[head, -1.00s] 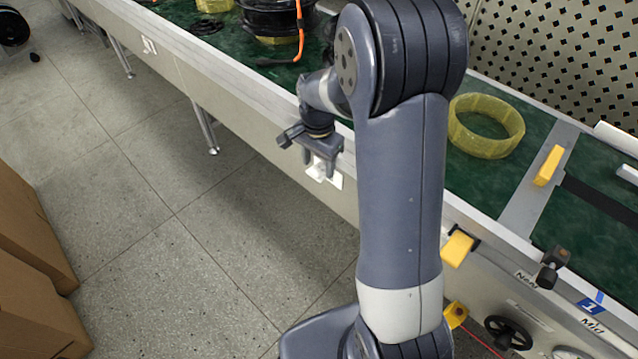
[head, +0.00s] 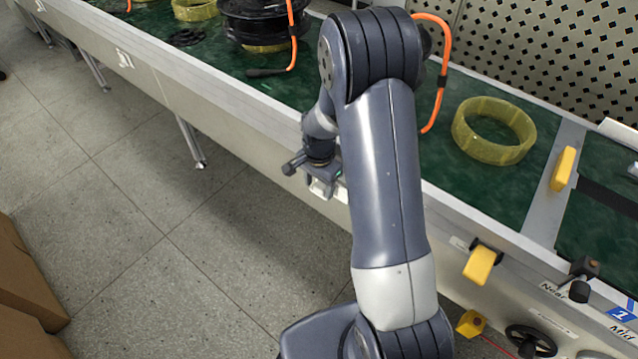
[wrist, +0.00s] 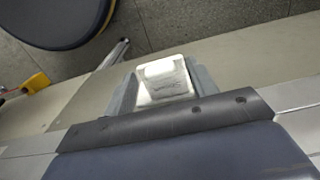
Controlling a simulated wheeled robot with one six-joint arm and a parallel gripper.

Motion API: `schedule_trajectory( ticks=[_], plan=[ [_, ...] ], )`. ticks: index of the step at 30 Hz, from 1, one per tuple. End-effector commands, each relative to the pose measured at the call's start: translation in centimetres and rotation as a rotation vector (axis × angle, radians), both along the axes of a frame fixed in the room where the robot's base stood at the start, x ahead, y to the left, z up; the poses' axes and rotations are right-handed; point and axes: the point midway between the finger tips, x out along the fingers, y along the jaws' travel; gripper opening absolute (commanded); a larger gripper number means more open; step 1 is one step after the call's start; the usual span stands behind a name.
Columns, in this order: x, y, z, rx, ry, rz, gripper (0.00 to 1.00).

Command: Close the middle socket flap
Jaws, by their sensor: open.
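A white socket (wrist: 165,80) on the bench's front side shows in the wrist view, between the fingers of my gripper (wrist: 165,86). Another white socket (head: 124,58) sits farther left along the same front.
The bench (head: 240,148) has a green top. A yellow ring (head: 493,131), black spool (head: 262,22) and orange cable (head: 444,75) are on or above it. A yellow block (head: 482,264) and black handwheel (head: 530,340) are on its front at right. Cardboard boxes (head: 25,280) stand at lower left; the floor between is clear.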

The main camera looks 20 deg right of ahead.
Motion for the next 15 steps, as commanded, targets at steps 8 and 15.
schedule_trajectory(
  ticks=[8,15],
  plan=[
    [0.01,0.0,0.04,0.0,0.0,0.0,0.4],
    [0.02,0.0,0.05,0.0,0.0,0.0,0.2]
  ],
)
